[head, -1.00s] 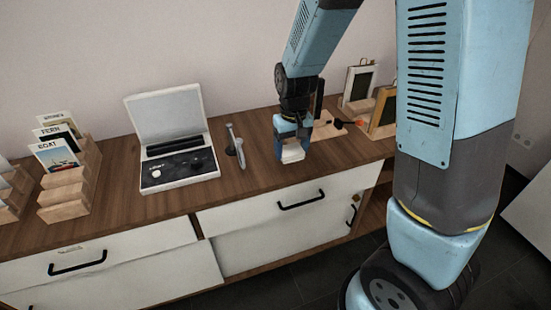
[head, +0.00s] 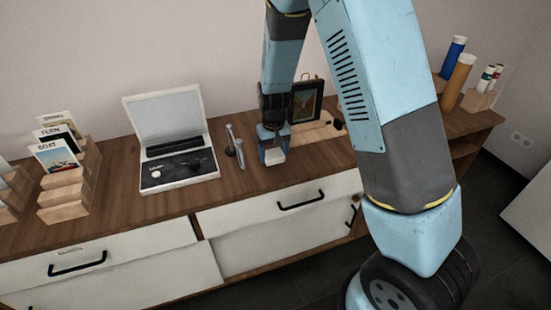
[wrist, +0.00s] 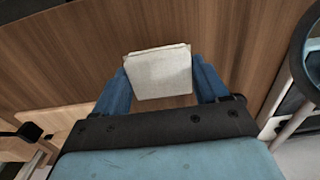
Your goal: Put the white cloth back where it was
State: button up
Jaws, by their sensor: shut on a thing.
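The white cloth (head: 275,156) is a small folded square between the fingers of my gripper (head: 273,149), low over the wooden cabinet top. In the wrist view the cloth (wrist: 158,72) sits between the two blue fingertips of my gripper (wrist: 160,85), which are shut on it. Bare wood shows around it. I cannot tell whether it touches the wood.
An open white case (head: 177,160) lies to the left, with a metal tool on a stand (head: 234,146) between it and my gripper. A wooden board (head: 316,130) and a framed picture (head: 306,101) are behind on the right. Card racks (head: 68,185) stand far left.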

aim_at(275, 155)
notch_tip(275, 155, down, 3)
jog(key=shift+r, duration=0.15)
jog(key=o, duration=0.9)
jog(key=shift+o, duration=0.2)
notch_tip(275, 155, up, 11)
jog(key=shift+s+f, duration=0.1)
jog(key=shift+f, duration=0.05)
jog(key=s+d+r+t, duration=0.1)
jog(key=s+d+r, duration=0.25)
jog(key=r, duration=0.25)
jog(key=s+d+r+m+y, duration=0.1)
jog(key=s+d+r, duration=0.1)
jog(key=d+r, duration=0.3)
jog(key=s+d+r+t, duration=0.1)
jog(key=s+d+r, duration=0.15)
jog(key=r, duration=0.35)
jog(key=s+d+r+t, duration=0.1)
jog(key=s+d+r, duration=0.1)
jog(key=s, duration=0.3)
jog(key=s+d+r+m+t, duration=0.1)
jog(key=s+d+r, duration=0.2)
jog(key=s, duration=0.3)
jog(key=s+d+r+m+t+h, duration=0.1)
jog(key=s+d+r, duration=0.2)
jog(key=s, duration=0.3)
